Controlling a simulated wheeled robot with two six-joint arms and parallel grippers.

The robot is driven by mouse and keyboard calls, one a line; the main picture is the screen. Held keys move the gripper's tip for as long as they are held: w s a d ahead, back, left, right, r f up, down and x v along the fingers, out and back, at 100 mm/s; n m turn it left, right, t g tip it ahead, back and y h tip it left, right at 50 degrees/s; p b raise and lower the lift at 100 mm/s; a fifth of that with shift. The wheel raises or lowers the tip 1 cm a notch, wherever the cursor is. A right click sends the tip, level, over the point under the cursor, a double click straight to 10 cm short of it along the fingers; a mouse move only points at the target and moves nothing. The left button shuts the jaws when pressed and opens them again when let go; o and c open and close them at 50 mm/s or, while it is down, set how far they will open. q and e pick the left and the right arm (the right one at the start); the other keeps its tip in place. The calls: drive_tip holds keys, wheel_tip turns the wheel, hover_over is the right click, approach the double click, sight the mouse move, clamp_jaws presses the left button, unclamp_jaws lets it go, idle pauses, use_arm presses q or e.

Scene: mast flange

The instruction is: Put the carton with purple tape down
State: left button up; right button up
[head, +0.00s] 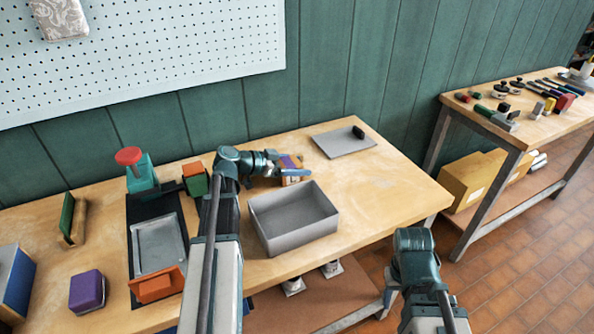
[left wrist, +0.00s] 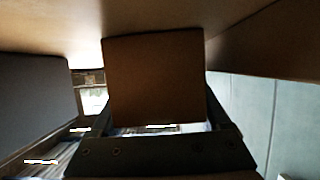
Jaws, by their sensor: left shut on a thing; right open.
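The carton with purple tape (head: 291,161) is a small brown box with a purple top, at the back of the workbench (head: 400,190), just behind the grey open bin (head: 262,232). My left gripper (head: 288,173) is shut on it, reaching in from the left. In the left wrist view the carton's plain brown face (left wrist: 155,80) fills the middle between the fingers. The bench top (left wrist: 150,18) shows close beyond it; whether they touch I cannot tell. My right arm is at the lower right, but its gripper does not show.
A red-topped teal device (head: 141,172), an orange-and-green block (head: 195,180), an orange block (head: 157,284) and a purple block (head: 88,291) stand left. The bench right of the bin is clear.

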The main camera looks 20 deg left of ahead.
sight(284, 164)
use_arm(q)
drive_tip(key=shift+r, duration=0.1)
drive_tip(key=o, duration=1.4)
drive_tip(key=shift+c, duration=0.2)
drive_tip(key=shift+r, duration=0.1)
drive_tip(key=p+v, duration=0.2)
drive_tip(key=v, duration=0.4)
drive_tip(key=shift+a+r+p, duration=0.1)
drive_tip(key=shift+p, duration=0.25)
drive_tip(key=shift+s+a+r, duration=0.1)
drive_tip(key=shift+s+a, duration=0.25)
drive_tip(key=shift+s, duration=0.15)
drive_tip(key=shift+r, duration=0.15)
